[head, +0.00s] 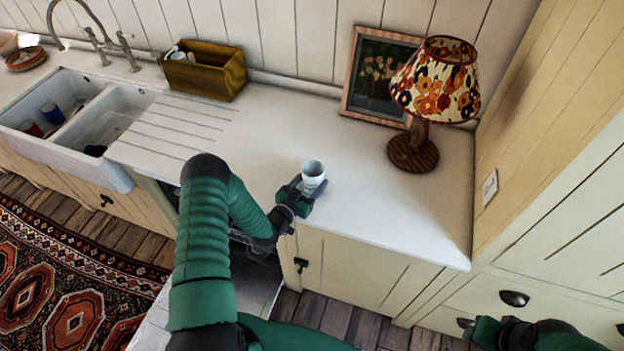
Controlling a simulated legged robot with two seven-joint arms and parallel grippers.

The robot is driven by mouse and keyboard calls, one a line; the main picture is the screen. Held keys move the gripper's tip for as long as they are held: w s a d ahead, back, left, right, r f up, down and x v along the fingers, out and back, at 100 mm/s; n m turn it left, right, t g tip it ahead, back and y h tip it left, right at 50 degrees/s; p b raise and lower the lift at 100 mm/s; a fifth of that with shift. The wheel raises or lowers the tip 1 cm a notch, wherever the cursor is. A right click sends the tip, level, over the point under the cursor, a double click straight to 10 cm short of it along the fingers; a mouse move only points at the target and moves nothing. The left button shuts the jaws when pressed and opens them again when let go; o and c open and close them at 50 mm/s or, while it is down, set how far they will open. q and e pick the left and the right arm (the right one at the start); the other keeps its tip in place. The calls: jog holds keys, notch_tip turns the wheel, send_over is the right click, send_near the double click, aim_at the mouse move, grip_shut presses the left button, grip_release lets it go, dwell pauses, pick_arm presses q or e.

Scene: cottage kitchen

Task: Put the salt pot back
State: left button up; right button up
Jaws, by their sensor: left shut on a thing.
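A small white pot (313,176), which I take to be the salt pot, stands upright near the front edge of the worktop (400,215). My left gripper (312,187) is shut on the pot, with its fingers around the lower part. I cannot tell whether the pot's base touches the worktop or is slightly above it. My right gripper (487,332) is at the bottom right, in front of the cupboard drawers and away from the pot. Its fingers are not clear enough to tell whether they are open.
A table lamp (436,85) with a floral shade and a framed picture (378,78) stand at the back right. A wooden box (205,72) stands by the wall. The double sink (75,150) is at the left. The worktop between is clear.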

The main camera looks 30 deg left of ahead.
pick_arm(q)
jog(key=o, duration=1.8)
